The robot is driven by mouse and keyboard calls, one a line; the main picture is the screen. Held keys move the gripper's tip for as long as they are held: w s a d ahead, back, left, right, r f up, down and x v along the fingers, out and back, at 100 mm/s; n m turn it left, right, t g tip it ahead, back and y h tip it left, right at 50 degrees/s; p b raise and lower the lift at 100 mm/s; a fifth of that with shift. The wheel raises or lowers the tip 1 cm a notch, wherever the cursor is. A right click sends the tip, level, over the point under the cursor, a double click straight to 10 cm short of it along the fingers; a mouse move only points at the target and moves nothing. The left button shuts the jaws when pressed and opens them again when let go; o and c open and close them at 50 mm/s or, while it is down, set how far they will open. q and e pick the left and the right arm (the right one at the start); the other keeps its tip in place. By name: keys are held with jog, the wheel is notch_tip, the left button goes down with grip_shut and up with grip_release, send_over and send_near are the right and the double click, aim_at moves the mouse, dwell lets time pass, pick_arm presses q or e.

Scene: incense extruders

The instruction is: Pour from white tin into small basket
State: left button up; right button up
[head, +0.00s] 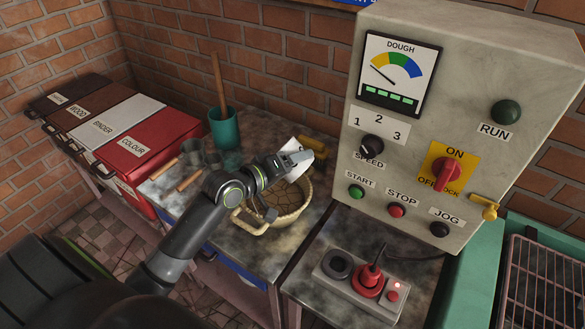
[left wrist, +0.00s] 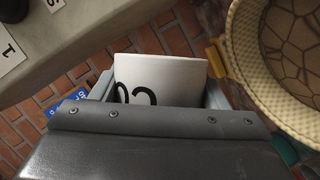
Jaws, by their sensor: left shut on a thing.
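The white tin (head: 290,144) is held at the end of my left arm, above the far side of the small basket. My left gripper (head: 297,157) is shut on it. In the left wrist view the tin (left wrist: 160,72) sits between the fingers and shows part of a black marking; its opening and contents are hidden. The small basket (head: 289,219) is round and cream-coloured, with a handle at its front left, and stands on the worktable. Its rim also shows in the left wrist view (left wrist: 238,52), with a brown, cracked-looking pattern inside. My right gripper is not in view.
A teal pot (head: 223,130) with a wooden stick, grey cups (head: 191,155) and wooden-handled tools (head: 165,169) stand left of the basket. The control panel (head: 445,110) rises close on the right. Labelled bins (head: 128,140) are at left.

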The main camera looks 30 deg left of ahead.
pick_arm(q)
jog(key=shift+a+n, duration=0.2)
jog(key=shift+n, duration=0.3)
jog(key=shift+a+f+n+t+h+b, duration=0.15)
jog(key=shift+n+t+h+b, duration=0.35)
jog(key=shift+n, duration=0.5)
jog(key=a+n+h+b, duration=0.1)
jog(key=n+b, duration=0.1)
jog(key=shift+n+t, duration=0.3)
jog(key=shift+t, duration=0.1)
jog(key=shift+a+n+t+b, duration=0.3)
jog(key=shift+n+b, duration=0.2)
jog(key=shift+n, duration=0.1)
jog(key=shift+r+n, duration=0.3)
jog(key=shift+r, duration=0.05)
